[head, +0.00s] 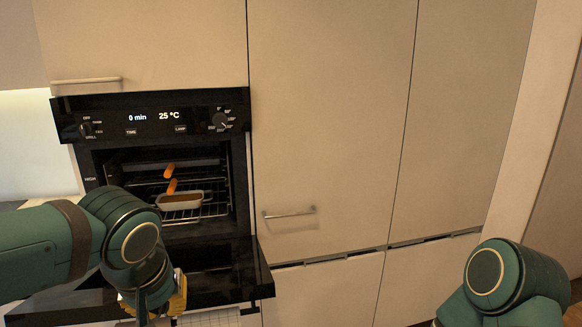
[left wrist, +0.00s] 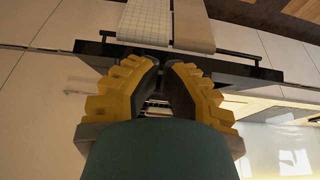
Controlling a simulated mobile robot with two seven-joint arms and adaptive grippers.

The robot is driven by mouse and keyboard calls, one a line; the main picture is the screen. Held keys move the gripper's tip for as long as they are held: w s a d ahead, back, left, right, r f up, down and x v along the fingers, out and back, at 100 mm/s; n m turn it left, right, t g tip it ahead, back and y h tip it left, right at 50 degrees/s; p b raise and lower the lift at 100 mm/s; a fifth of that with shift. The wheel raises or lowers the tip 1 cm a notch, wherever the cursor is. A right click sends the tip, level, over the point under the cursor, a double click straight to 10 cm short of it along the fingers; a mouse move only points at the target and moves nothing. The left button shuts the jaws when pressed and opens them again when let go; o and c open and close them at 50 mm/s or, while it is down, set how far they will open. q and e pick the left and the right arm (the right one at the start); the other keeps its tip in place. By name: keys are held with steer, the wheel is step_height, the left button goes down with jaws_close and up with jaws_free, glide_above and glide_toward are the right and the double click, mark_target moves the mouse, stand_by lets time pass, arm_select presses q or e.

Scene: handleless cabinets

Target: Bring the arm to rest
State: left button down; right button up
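My left gripper (head: 165,300) hangs low at the left, in front of the lowered oven door (head: 200,283). In the left wrist view my left gripper (left wrist: 163,63) shows yellow fingers with dark inner pads. A narrow gap lies between them and nothing is held. Beyond the fingers are the black door edge and its bar handle. My left arm covers part of the oven's lower left. My right arm (head: 505,285) shows at the lower right; its gripper is out of view.
The oven (head: 150,125) is open. A checked cloth (head: 212,318) hangs at the door's front. Tall closed cabinets (head: 330,110) with a bar handle (head: 290,213) stand to the right.

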arm_select(q)
steer(key=w+d+f+m+g+h, duration=0.1)
steer(key=d+f+h, duration=0.25)
steer(key=f, duration=0.95)
steer(key=w+d+f+m+g+h, duration=0.15)
steer(key=d+f, duration=0.35)
steer(key=f, duration=0.7)
steer(key=s+f+n, duration=0.1)
steer(key=s+f, duration=0.2)
steer(key=f, duration=0.5)
steer(key=s+f, duration=0.4)
steer(key=f, duration=0.4)
steer(key=shift+s+d+f+n, duration=0.25)
steer(key=shift+d+n, duration=0.1)
steer(key=shift+d, duration=0.05)
